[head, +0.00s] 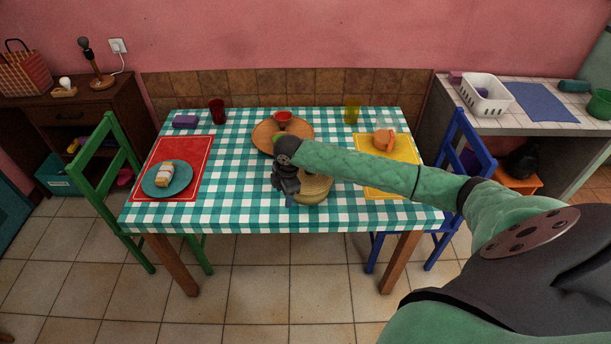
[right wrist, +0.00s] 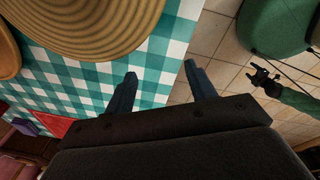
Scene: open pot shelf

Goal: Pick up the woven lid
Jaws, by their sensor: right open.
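The woven lid (head: 316,187) is a round, tan, coiled piece near the front middle of the checked table. My right arm and gripper hide part of it in the head view. In the right wrist view the woven lid (right wrist: 95,28) fills the upper left, with its rim curving beside the fingers. My right gripper (head: 287,196) is at the lid's left side, fingers apart and empty. Its two fingers (right wrist: 161,72) show nothing between them but cloth, table edge and floor. My left gripper (right wrist: 262,78) appears small at the right wrist view's right side; its jaw state is unclear.
A wooden plate (head: 262,138) with a red bowl (head: 283,117) lies behind the lid. A red mat (head: 196,160) with a teal plate (head: 154,184) is left, a yellow mat (head: 400,178) right. Red (head: 217,111) and yellow (head: 352,110) cups stand at the back.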

